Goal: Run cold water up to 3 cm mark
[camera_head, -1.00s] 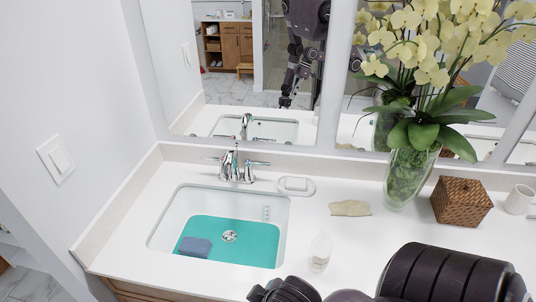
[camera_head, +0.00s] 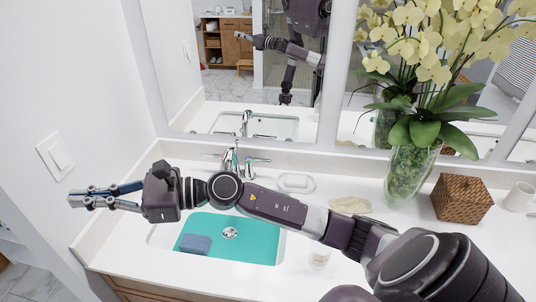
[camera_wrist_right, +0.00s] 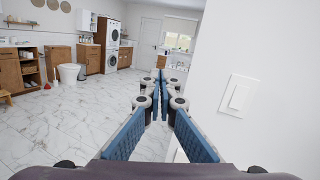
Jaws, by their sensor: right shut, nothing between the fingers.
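The white sink (camera_head: 160,235) is set in the counter, with a teal mat (camera_head: 255,250), a drain (camera_head: 230,233) and a folded blue cloth (camera_head: 195,244) in it. No water can be made out. The chrome faucet (camera_head: 235,157) stands behind the sink; its right handle (camera_head: 257,160) shows, and my right arm covers its lower parts. The depth marks on the sink's wall are hidden by that arm. My right gripper (camera_head: 72,199) is shut and empty, held left of the sink and pointing left; its fingers also show in the right wrist view (camera_wrist_right: 160,77). My left gripper is out of view.
A soap dish (camera_head: 296,182), beige cloth (camera_head: 350,205), small bottle (camera_head: 320,255), orchid vase (camera_head: 408,175) and woven box (camera_head: 461,198) stand on the counter. A wall with a light switch (camera_head: 56,156) is near my right gripper. The mirror (camera_head: 230,60) stands behind.

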